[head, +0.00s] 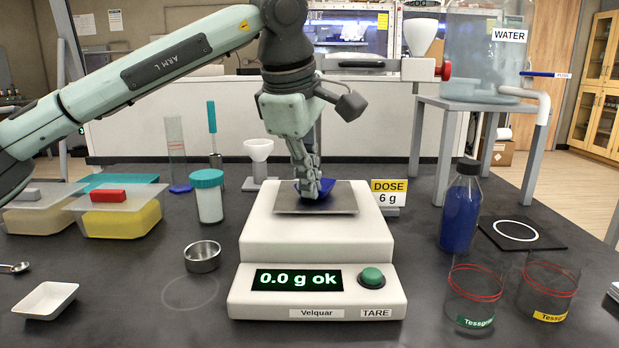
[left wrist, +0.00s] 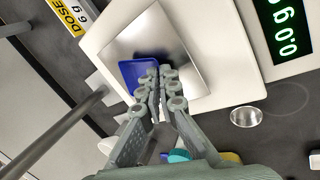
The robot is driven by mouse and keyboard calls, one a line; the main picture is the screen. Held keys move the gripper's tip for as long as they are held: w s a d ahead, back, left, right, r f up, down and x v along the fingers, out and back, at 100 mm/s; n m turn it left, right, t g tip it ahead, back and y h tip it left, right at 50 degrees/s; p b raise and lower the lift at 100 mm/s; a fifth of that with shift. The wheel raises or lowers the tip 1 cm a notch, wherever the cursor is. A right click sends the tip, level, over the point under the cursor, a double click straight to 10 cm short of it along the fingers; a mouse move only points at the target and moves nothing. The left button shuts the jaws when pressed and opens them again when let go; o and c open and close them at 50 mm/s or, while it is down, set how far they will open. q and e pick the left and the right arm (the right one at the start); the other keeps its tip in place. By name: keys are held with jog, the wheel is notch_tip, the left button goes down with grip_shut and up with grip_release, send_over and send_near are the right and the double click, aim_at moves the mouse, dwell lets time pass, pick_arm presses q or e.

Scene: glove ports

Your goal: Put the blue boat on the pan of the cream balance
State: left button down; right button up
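The blue boat (head: 326,186) is at the steel pan (head: 288,207) of the cream balance (head: 316,238). In the left wrist view the boat (left wrist: 133,73) lies over the pan (left wrist: 190,82), towards one side; I cannot tell whether it rests on it or hangs just above. My left gripper (head: 312,194) points down, its fingers close together on the boat's near wall, and hides part of the boat. Its fingertips (left wrist: 162,74) also show in the left wrist view. The display (head: 297,280) reads 0.0 g ok. My right gripper is not in view.
A white boat (head: 45,300), a metal cup (head: 202,257) and a teal-lidded jar (head: 208,197) stand left of the balance. A DOSE 6 g sign (head: 389,192) stands behind it. A blue bottle (head: 460,212) and two banded beakers (head: 474,292) stand right.

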pick_arm(q)
jog(key=shift+f, duration=0.1)
jog(key=c, duration=2)
grip_release()
jog(key=shift+r, duration=0.35)
jog(key=v, duration=1.1)
jog(key=shift+s+r, duration=0.25)
jog(key=shift+r, duration=0.05)
